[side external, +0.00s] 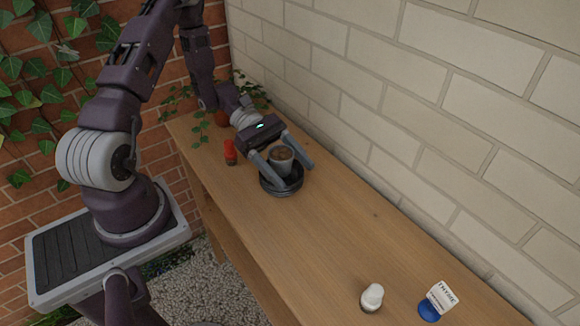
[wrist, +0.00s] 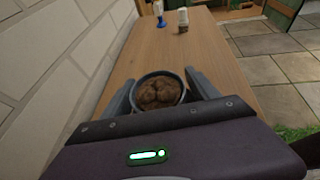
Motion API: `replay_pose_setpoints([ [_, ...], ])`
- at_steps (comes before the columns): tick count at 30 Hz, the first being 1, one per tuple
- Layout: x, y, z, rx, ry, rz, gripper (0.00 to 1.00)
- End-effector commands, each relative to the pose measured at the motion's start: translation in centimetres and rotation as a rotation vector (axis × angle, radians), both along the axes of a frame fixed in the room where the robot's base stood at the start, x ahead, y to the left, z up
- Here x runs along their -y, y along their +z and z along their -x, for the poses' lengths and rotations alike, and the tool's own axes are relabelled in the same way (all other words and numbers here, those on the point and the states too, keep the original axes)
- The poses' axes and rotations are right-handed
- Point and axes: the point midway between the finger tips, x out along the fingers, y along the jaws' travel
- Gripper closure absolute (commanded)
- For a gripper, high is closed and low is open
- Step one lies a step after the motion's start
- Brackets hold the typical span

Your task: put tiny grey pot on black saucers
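The tiny grey pot (side external: 282,168), filled with brown gravel, is upright between the fingers of my gripper (side external: 292,174). The fingers lie close against opposite sides of the pot in both views. The black saucers (side external: 282,192) are stacked on the bench directly under the pot. I cannot tell whether the pot's base touches the top saucer, as the fingers and rim hide it. In the wrist view the pot (wrist: 158,92) shows from above between the fingertips of my gripper (wrist: 161,76), and the saucers are hidden.
A red-capped shaker (side external: 230,152) stands left of the saucers. A leafy plant in a reddish pot (side external: 221,118) is at the bench's far end. A white-topped shaker (side external: 372,297) and a blue-based label (side external: 429,310) stand at the near end. The middle bench is clear; a brick wall borders it.

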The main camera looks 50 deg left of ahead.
Motion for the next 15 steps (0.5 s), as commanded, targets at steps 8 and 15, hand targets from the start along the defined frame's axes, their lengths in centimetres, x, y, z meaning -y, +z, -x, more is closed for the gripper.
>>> replay_pose_setpoints([
  [8,0.0,0.0,0.0,0.0,0.0,0.0,0.27],
  [15,-3.4,1.6,0.4,0.002,0.004,-0.004,0.27],
])
